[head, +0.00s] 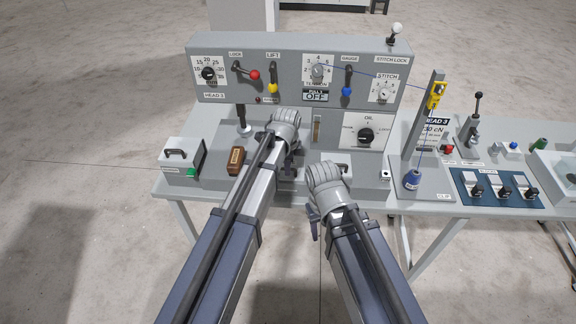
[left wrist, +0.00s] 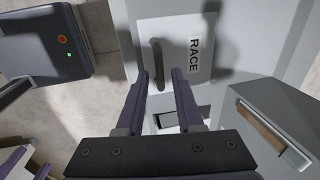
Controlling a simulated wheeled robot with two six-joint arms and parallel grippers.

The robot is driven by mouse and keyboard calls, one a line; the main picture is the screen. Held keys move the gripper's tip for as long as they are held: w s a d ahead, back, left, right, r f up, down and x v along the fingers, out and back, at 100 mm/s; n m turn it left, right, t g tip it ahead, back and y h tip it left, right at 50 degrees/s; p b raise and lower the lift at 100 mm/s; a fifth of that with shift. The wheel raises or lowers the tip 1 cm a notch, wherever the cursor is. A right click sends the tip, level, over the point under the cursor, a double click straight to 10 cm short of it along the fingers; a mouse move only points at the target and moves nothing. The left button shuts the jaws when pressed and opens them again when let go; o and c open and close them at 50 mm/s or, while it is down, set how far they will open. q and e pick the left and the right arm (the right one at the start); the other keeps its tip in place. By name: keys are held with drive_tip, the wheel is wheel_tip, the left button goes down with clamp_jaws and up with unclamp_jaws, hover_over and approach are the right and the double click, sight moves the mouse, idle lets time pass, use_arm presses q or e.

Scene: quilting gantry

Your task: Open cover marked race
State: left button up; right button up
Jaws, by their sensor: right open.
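The cover marked RACE (left wrist: 205,75) is a light grey panel in the left wrist view, with a dark bar handle (left wrist: 157,60) left of its label. It looks shut. My left gripper (left wrist: 160,80) is open, its two purple-grey fingers pointing at the handle, with the tips near its lower end and nothing held. In the head view my left gripper (head: 289,170) is low in front of the console, mostly behind its own wrist, and the RACE label cannot be read there. My right gripper (head: 314,226) is open, lower and to the right, mostly hidden by its wrist.
The grey console (head: 200,45) with knobs and levers rises behind. A brown block (head: 236,160) and a handled box (head: 183,158) stand to the left. A blue spool (head: 412,180) and a tall post stand to the right. A grey block (left wrist: 270,115) flanks the left gripper.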

use_arm(q)
clamp_jaws()
idle(1.0)
drive_tip(key=shift+r, duration=0.1)
